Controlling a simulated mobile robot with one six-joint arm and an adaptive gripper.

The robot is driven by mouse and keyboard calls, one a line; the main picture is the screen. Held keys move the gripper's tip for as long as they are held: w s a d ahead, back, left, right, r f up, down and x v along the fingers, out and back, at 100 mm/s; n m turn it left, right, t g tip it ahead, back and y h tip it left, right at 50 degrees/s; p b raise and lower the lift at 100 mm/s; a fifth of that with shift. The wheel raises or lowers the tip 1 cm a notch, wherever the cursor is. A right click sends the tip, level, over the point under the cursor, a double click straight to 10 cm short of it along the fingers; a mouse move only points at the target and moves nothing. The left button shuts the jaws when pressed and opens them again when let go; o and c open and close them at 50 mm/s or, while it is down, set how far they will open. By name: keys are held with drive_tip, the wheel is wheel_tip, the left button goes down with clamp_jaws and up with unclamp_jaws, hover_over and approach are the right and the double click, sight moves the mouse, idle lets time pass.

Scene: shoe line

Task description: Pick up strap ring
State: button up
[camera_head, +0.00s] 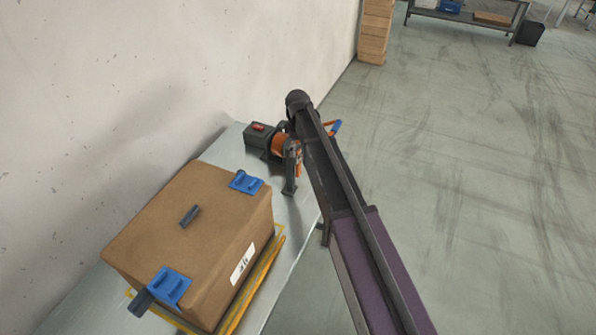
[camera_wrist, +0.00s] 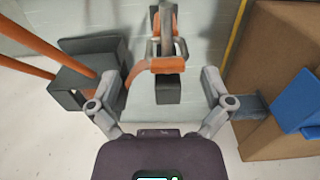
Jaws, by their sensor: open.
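My gripper (camera_wrist: 162,104) is open in the wrist view, its two grey fingers spread wide with nothing held between them. Just beyond the fingertips is an orange and grey ring-like fitting (camera_wrist: 154,66) with a dark block below it; I take it as the strap ring, though I cannot be sure. It seems apart from the fingers. In the head view, an orange rounded part (camera_head: 281,146) sits on the metal bench by the wall, beside the end of my arm. My arm hides part of it, and my fingertips are hard to make out there.
A cardboard box (camera_head: 150,222) with blue corner pieces (camera_head: 246,182) stands on the metal bench (camera_head: 226,150); it also shows right of my gripper in the wrist view (camera_wrist: 262,60). A dark block (camera_head: 258,138) with a red top stands by the wall. Open floor lies right.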

sight(298, 162)
drive_tip(key=shift+f, duration=0.2)
idle(0.3)
drive_tip(key=f+b, duration=0.1)
drive_tip(key=s+f+b, duration=0.1)
drive_tip(key=f+b, duration=0.1)
drive_tip(key=shift+d+f+b, duration=0.15)
drive_tip(key=shift+f+b, duration=0.05)
drive_tip(key=shift+b, duration=0.1)
drive_tip(key=shift+f+b, duration=0.8)
drive_tip(key=c, duration=1.3)
drive_tip(key=shift+w+r, duration=0.1)
drive_tip(key=shift+r, duration=0.1)
drive_tip(key=shift+r+p, duration=0.75)
drive_tip(key=shift+p, duration=0.25)
drive_tip(key=s+d, duration=0.2)
drive_tip(key=d, duration=0.3)
drive_tip(key=s+d, duration=0.2)
drive_tip(key=d, duration=0.4)
drive_tip(key=s+d, duration=0.2)
drive_tip(key=d, duration=0.4)
drive_tip(key=shift+s+f, duration=0.1)
drive_tip(key=shift+f, duration=0.1)
drive_tip(key=shift+r, duration=0.15)
